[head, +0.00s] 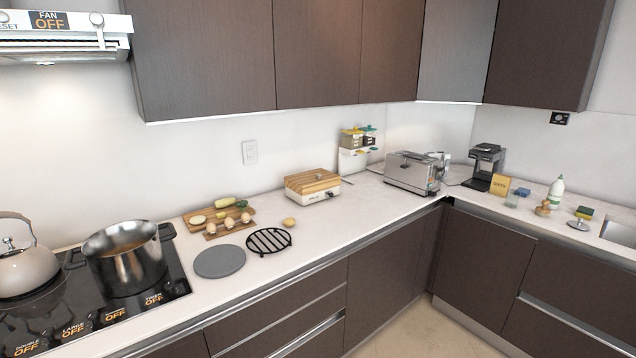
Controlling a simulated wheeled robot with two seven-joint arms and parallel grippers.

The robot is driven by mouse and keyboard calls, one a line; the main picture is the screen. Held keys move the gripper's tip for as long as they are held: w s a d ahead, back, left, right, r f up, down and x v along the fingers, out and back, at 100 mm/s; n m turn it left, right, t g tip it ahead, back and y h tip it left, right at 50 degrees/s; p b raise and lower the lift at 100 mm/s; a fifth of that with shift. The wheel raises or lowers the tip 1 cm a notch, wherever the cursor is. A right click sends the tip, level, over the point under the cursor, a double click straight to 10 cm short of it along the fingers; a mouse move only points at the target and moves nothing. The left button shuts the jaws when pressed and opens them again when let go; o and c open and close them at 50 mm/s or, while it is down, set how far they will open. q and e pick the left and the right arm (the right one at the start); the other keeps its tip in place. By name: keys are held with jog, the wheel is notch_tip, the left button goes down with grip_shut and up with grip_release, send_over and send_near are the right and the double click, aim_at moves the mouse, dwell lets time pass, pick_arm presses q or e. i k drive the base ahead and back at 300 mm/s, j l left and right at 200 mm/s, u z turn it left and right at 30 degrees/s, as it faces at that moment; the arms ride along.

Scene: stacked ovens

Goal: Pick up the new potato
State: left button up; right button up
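A small yellowish potato (289,222) lies alone on the pale countertop (350,225) in the head view. It sits just behind and right of a round black slatted trivet, and in front of a wood-topped box. Nothing covers it. Neither of my grippers shows in the head view.
A grey round mat (219,262) and the black trivet (269,241) lie left of the potato. The wood-topped box (313,186) and a toaster (413,173) stand farther back. A steel pot (124,258) is on the hob.

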aim_at(289, 221)
jog(key=i+l+u, duration=0.1)
jog(key=l, duration=0.25)
jog(key=i+l+u, duration=0.15)
jog(key=l, duration=0.25)
jog(key=i+l+u, duration=0.1)
jog(key=i+l, duration=0.15)
jog(key=l, duration=0.15)
